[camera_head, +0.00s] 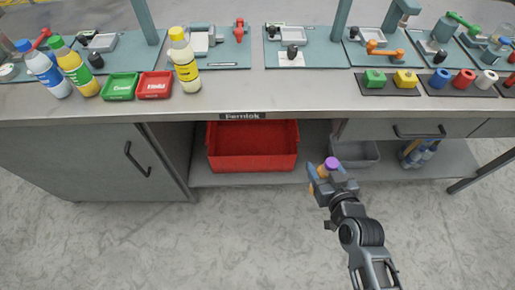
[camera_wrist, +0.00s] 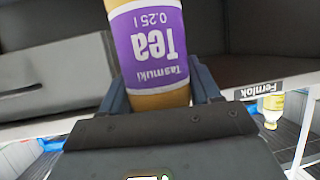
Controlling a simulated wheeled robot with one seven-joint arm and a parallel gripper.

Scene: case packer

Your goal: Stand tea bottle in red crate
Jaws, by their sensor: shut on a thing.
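The tea bottle has a purple cap and amber contents, and its cap (camera_head: 331,163) shows at my gripper in the head view. In the wrist view its purple label (camera_wrist: 147,50) reads "Tasmuki Tea 0.25 l". My gripper (camera_head: 324,175) is shut on the tea bottle, with one finger on each side of it. It holds the bottle in the air in front of the bench, right of the red crate (camera_head: 252,163). The red crate sits on the low shelf under the bench top and looks empty. The lower part of the bottle is partly hidden by my gripper in the head view.
A grey bin (camera_head: 355,155) stands right of the crate on the shelf. A grey cabinet (camera_head: 85,165) is left of it. The bench top (camera_head: 240,88) overhangs the crate and holds bottles, small trays and fixtures. The floor in front is clear.

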